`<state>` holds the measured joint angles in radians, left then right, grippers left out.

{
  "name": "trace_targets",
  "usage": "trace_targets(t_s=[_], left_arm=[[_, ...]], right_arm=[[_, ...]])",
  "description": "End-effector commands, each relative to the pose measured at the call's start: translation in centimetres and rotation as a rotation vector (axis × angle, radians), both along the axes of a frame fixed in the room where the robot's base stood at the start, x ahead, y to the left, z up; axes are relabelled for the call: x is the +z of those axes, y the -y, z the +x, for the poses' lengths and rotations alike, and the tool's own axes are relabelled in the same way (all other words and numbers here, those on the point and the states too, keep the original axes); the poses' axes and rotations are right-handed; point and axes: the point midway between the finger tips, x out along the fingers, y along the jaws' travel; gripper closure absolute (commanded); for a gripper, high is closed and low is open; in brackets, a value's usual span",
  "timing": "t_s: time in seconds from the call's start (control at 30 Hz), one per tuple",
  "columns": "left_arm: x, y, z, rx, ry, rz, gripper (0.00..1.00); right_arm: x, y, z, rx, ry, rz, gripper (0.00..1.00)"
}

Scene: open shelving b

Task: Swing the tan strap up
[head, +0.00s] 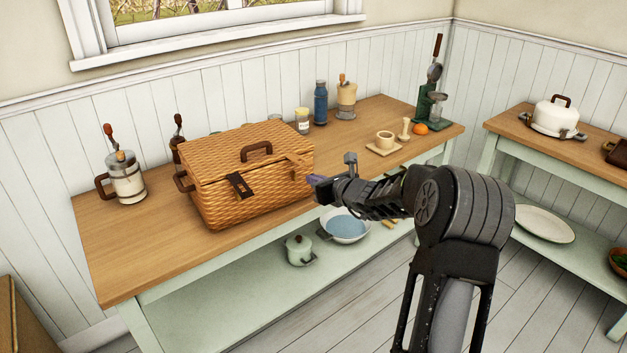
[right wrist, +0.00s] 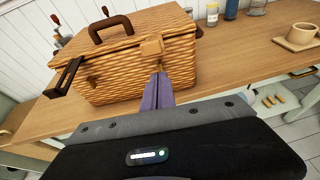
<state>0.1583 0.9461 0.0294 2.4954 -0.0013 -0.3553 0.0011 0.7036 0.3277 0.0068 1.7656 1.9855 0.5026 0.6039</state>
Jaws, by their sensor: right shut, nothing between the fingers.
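A wicker picnic basket (head: 245,205) with its lid down stands on the wooden worktop; it also shows in the right wrist view (right wrist: 125,75). The tan strap (head: 299,161) is at the right end of its front lid edge, sticking outward from the wicker. In the right wrist view the tan strap (right wrist: 152,47) shows just beyond my fingertips. A dark brown strap (head: 240,186) is on the left of the front. My right gripper (head: 313,180) is shut and empty, its purple fingertips (right wrist: 159,77) just below the tan strap; I cannot tell if they touch. My left gripper is out of view.
A grinder (head: 126,180) stands left of the basket. A blue bottle (head: 320,103), a jar (head: 302,121) and a wooden mill (head: 346,100) stand behind. A cup on a board (head: 383,148) is to the right. The worktop (head: 130,250) is clear at front left.

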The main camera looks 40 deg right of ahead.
Motion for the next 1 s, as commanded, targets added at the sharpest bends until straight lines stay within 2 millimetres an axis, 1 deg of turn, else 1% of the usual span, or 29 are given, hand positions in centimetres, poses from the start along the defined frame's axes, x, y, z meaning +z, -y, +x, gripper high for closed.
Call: trace_targets(t_s=[0.03,0.07,0.1,0.13,0.2,0.4,0.5,0.6,0.7,1.0], left_arm=[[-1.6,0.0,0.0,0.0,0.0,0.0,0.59],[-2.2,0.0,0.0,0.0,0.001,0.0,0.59],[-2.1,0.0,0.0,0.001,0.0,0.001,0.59],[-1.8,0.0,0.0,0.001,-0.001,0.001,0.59],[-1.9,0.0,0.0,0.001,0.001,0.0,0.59],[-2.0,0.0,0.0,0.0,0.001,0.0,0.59],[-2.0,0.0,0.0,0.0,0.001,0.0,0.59],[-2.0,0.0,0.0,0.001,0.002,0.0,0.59],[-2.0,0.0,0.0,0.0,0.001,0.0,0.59],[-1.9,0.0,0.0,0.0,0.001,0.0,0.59]], right_arm=[[-1.8,0.1,0.0,0.002,-0.001,0.0,1.0],[-2.4,0.2,0.0,0.003,-0.001,-0.001,1.0],[-1.8,0.3,-0.4,0.003,0.003,-0.003,1.0],[-0.9,0.2,-1.2,0.002,0.004,-0.004,1.0],[0.0,0.1,-2.7,0.001,0.003,-0.004,1.0],[2.3,-0.4,-6.4,0.002,0.001,-0.003,1.0],[3.0,-0.5,-7.6,0.003,0.001,-0.001,1.0],[3.4,-0.6,-8.3,0.003,0.001,-0.001,1.0],[3.5,-0.7,-8.6,0.004,-0.001,0.0,1.0],[3.6,-0.8,-8.5,0.006,0.0,0.001,1.0]])
